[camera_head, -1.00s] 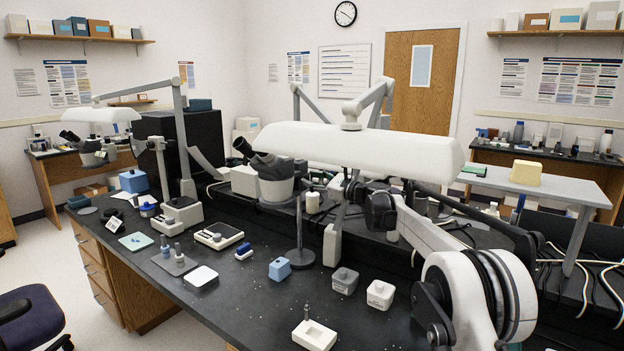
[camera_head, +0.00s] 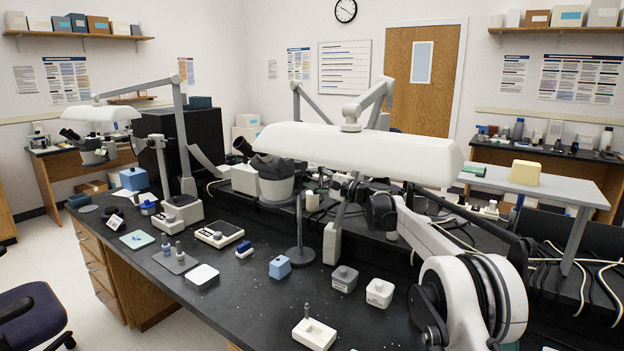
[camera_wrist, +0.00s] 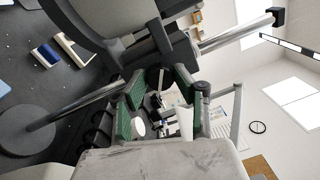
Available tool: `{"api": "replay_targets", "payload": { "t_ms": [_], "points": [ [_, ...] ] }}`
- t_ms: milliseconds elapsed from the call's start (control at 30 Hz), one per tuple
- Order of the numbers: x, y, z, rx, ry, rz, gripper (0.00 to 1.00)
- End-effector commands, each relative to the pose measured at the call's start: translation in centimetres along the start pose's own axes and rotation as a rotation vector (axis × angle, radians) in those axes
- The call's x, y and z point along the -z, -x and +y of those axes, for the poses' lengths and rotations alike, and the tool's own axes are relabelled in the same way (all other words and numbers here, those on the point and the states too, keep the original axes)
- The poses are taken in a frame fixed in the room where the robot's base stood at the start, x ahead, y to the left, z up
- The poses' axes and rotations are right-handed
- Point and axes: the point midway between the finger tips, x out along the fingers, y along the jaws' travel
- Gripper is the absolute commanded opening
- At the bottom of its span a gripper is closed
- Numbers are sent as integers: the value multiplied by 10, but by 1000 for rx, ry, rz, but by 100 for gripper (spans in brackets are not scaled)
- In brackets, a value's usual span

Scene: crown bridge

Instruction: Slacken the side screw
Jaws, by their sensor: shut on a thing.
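A stand rises from a round dark base (camera_wrist: 28,128), with a slim post (camera_wrist: 85,98) that also shows in the head view (camera_head: 299,218).
A long white lamp hood (camera_head: 360,152) hangs over my arm.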

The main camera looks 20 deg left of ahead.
Motion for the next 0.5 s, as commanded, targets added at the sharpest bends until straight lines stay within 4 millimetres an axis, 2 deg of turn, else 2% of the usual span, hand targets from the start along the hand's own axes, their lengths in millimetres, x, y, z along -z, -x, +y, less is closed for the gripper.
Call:
{"api": "replay_targets", "payload": {
  "t_ms": [233, 500],
  "points": [
    [0, 0, 0, -2, 153, -9, 1],
    [0, 0, 0, -3, 239, -14, 1]
  ]
}}
